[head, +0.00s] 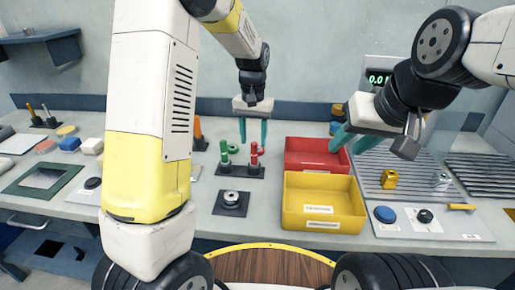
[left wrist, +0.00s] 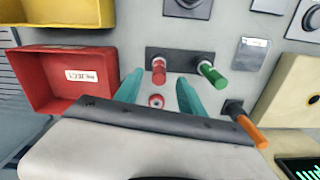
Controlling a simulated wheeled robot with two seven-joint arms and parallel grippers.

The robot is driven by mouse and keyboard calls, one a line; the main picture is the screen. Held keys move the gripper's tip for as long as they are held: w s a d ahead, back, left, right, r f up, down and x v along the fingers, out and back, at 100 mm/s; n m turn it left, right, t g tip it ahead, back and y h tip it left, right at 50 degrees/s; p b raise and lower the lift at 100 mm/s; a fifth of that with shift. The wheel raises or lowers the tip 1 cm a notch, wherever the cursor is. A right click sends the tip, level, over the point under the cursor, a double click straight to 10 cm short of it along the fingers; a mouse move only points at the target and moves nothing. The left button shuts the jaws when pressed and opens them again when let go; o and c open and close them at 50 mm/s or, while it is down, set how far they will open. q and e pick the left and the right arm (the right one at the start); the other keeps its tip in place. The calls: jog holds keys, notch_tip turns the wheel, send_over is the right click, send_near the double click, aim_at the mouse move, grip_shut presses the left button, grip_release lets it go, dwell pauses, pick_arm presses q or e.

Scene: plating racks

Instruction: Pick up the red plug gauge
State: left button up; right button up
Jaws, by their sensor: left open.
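The upright red plug gauge (head: 254,158) stands at the right end of a dark rack (head: 240,171), with a green gauge (head: 224,154) at the left end. In the left wrist view the red gauge (left wrist: 158,70) and green gauge (left wrist: 212,75) stand on the same rack. My left gripper (head: 253,131) is open, fingers pointing down, behind the red gauge in the head view.
A red bin (head: 316,147) and a yellow bin (head: 322,223) stand right of the rack. A dark square block with a round metal part (head: 231,199) lies in front of it. An orange-handled tool (left wrist: 248,126) stands near the rack. Ribbed plating racks (head: 400,170) fill the right side.

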aim_at(254, 163)
pick_arm(q)
notch_tip(254, 163, down, 8)
jog(key=shift+w+r, duration=0.15)
jog(key=shift+r, duration=0.05)
grip_shut()
